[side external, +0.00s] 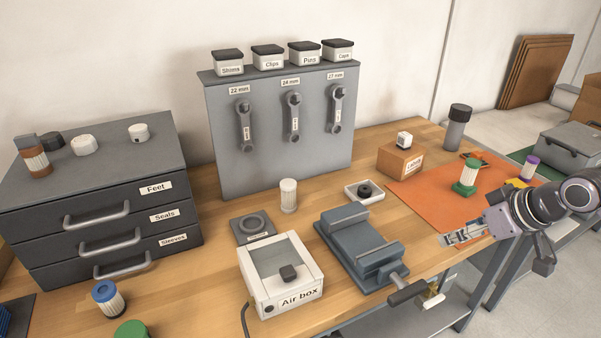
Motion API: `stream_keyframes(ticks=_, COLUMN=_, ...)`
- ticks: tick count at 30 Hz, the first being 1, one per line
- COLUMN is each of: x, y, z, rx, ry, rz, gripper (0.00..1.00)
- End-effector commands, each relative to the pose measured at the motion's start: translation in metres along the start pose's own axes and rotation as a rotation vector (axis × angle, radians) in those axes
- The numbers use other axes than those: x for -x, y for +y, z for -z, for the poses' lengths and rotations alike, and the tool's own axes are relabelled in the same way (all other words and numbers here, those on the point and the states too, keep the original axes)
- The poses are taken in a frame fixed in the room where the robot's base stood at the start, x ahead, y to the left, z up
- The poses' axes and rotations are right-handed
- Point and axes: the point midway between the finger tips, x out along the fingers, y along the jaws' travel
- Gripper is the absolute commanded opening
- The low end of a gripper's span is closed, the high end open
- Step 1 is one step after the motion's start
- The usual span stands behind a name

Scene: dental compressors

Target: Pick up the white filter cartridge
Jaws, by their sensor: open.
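The white filter cartridge (288,196) stands upright on the wooden bench in front of the grey wrench panel, between the air box and the panel. Its body and cap are both white. My gripper (446,239) is at the right, over the front edge of the bench near the orange mat, and points left. It is open with nothing visible between its fingers. It is well apart from the cartridge, with the grey vise between them in the picture.
A grey vise (358,246) and the white air box (281,280) stand in front of the cartridge. A white dish (352,194) lies to its right, a dark square plate (240,230) to its left.

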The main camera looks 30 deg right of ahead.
Motion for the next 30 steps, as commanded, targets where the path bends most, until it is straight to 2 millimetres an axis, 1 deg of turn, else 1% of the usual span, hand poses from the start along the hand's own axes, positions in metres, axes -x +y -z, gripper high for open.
stream_keyframes(ticks=2, x=-0.001, y=-0.001, z=0.004, rx=0.001, ry=0.002, rz=-0.005, gripper=0.65)
stream_keyframes(ticks=5, x=-0.006, y=-0.002, z=0.018, rx=-0.001, ry=0.012, rz=-0.023, gripper=0.65)
stream_keyframes(ticks=11, x=-0.026, y=-0.01, z=0.065, rx=-0.012, ry=0.059, rz=-0.087, gripper=0.65)
stream_keyframes(ticks=15, x=-0.045, y=-0.023, z=0.099, rx=-0.022, ry=0.111, rz=-0.126, gripper=0.65)
stream_keyframes(ticks=17, x=-0.054, y=-0.031, z=0.113, rx=-0.026, ry=0.136, rz=-0.139, gripper=0.65)
stream_keyframes(ticks=21, x=-0.077, y=-0.054, z=0.142, rx=-0.034, ry=0.204, rz=-0.16, gripper=0.65)
stream_keyframes(ticks=23, x=-0.088, y=-0.065, z=0.153, rx=-0.038, ry=0.235, rz=-0.167, gripper=0.65)
stream_keyframes(ticks=27, x=-0.113, y=-0.097, z=0.176, rx=-0.047, ry=0.313, rz=-0.169, gripper=0.65)
stream_keyframes(ticks=29, x=-0.124, y=-0.113, z=0.183, rx=-0.051, ry=0.348, rz=-0.166, gripper=0.65)
stream_keyframes(ticks=30, x=-0.131, y=-0.123, z=0.187, rx=-0.053, ry=0.371, rz=-0.162, gripper=0.65)
